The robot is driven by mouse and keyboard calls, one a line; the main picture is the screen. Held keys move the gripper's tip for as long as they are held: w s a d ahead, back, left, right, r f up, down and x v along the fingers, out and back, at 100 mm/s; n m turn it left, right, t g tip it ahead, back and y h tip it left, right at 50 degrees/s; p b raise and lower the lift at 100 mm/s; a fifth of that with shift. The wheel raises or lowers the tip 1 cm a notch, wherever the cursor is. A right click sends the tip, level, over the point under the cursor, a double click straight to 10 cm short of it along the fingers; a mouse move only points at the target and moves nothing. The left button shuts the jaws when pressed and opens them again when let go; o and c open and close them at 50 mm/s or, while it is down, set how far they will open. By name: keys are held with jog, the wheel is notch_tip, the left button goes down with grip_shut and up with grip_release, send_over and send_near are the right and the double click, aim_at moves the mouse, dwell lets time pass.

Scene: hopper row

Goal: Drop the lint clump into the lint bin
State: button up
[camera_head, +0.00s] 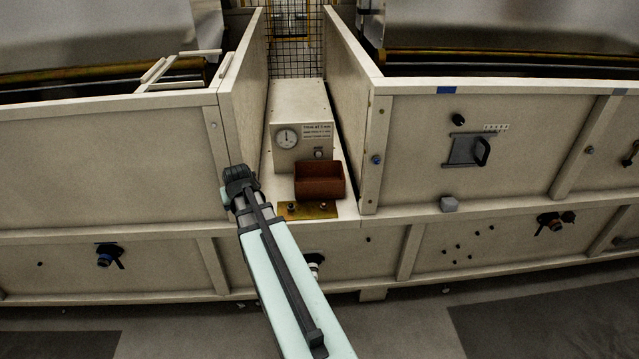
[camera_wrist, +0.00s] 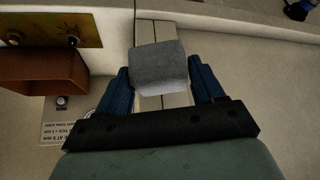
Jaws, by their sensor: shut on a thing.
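My gripper (camera_wrist: 160,78) is shut on a grey, block-like lint clump (camera_wrist: 158,62), which sits between its two blue fingers in the wrist view. In the head view, my gripper (camera_head: 238,178) is at the left of the recess between the two panels; its fingers and the held clump are hidden there. The lint bin (camera_head: 320,181) is an open reddish-brown box on the recess shelf, right of my gripper. The bin also shows at the left edge of the wrist view (camera_wrist: 40,72). My gripper is beside the bin, not over it.
A cream box with a dial (camera_head: 300,125) stands behind the bin. A brass plate with knobs (camera_head: 307,210) lies in front of it. Tall panels flank the recess. Another grey lump (camera_head: 449,204) rests on the right ledge, below a dark handle (camera_head: 468,150).

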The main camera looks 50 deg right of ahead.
jog(key=w+a+r+n+y, duration=0.1)
jog(key=w+a+n, duration=0.15)
jog(key=a, duration=1.15)
jog(key=w+a+r+n+y, duration=0.15)
jog(key=w+a, duration=0.25)
jog(key=a, duration=1)
jog(key=s+d+r+m+h, duration=0.1)
jog(key=s+d+r, duration=0.15)
jog(key=d, duration=1.15)
jog(key=s+d+r+m+h, duration=0.1)
jog(key=s+d+r+m, duration=0.15)
jog(key=d, duration=1.25)
jog(key=s+d+r+m+h, duration=0.15)
jog(key=s+d, duration=0.25)
jog(key=d, duration=1)
jog(key=d+f+m, duration=0.1)
jog(key=d+f, duration=0.2)
jog(key=d, duration=0.5)
jog(key=w+d+f+m+g, duration=0.1)
jog(key=d+f, duration=0.2)
jog(key=d, duration=0.5)
jog(key=d+f+m, duration=0.1)
jog(key=d+f, duration=0.2)
jog(key=d, duration=0.5)
notch_tip(320, 180, down, 7)
jog(key=shift+d+r+h, duration=0.2)
jog(key=shift+h, duration=0.2)
